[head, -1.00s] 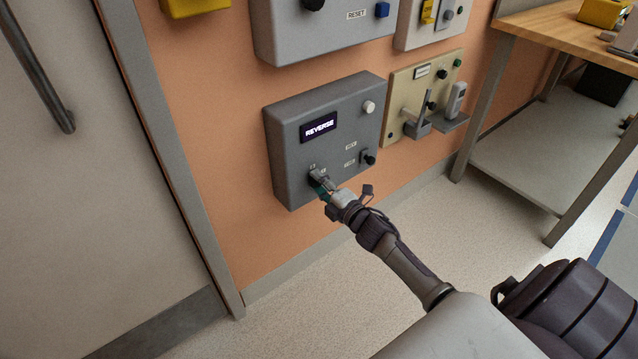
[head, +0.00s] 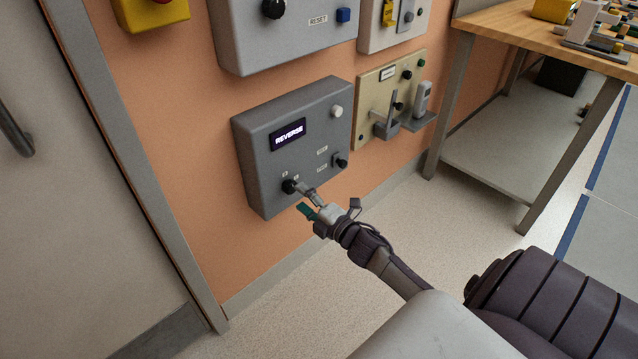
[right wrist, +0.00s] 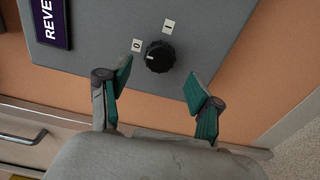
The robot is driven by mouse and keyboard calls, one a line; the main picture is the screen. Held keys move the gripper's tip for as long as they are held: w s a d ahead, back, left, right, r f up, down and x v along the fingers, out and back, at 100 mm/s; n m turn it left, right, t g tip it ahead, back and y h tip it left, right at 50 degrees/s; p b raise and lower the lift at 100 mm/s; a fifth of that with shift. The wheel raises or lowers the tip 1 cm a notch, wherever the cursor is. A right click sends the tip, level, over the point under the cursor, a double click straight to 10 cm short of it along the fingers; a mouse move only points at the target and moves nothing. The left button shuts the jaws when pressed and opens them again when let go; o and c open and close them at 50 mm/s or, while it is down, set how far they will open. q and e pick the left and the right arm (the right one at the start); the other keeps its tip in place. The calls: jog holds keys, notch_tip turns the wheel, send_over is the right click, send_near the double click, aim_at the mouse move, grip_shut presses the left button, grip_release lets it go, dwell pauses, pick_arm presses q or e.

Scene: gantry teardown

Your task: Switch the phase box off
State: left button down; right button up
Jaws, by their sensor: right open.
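The phase box is probably the grey wall box (head: 262,170) with a lit display (head: 289,135) reading REVERSE. Its black rotary knob (head: 289,186) sits low on the left of its front. In the right wrist view the knob (right wrist: 160,56) lies between a 0 label (right wrist: 137,45) and an I label (right wrist: 168,26). A small pale mark shows on the knob's left side, but I cannot tell its setting surely. My right gripper (head: 306,200) is open and empty, just in front of the knob, its green-padded fingers (right wrist: 158,88) spread apart. My left gripper is out of view.
The grey box also carries a white button (head: 336,112) and a small black switch (head: 341,162). A beige panel (head: 390,105) with a lever is to its right. A wooden-topped bench (head: 540,40) stands at right, a door (head: 70,230) at left.

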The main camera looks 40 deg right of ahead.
jog(key=s, duration=0.7)
jog(key=shift+s+d, duration=0.25)
jog(key=shift+d, duration=0.05)
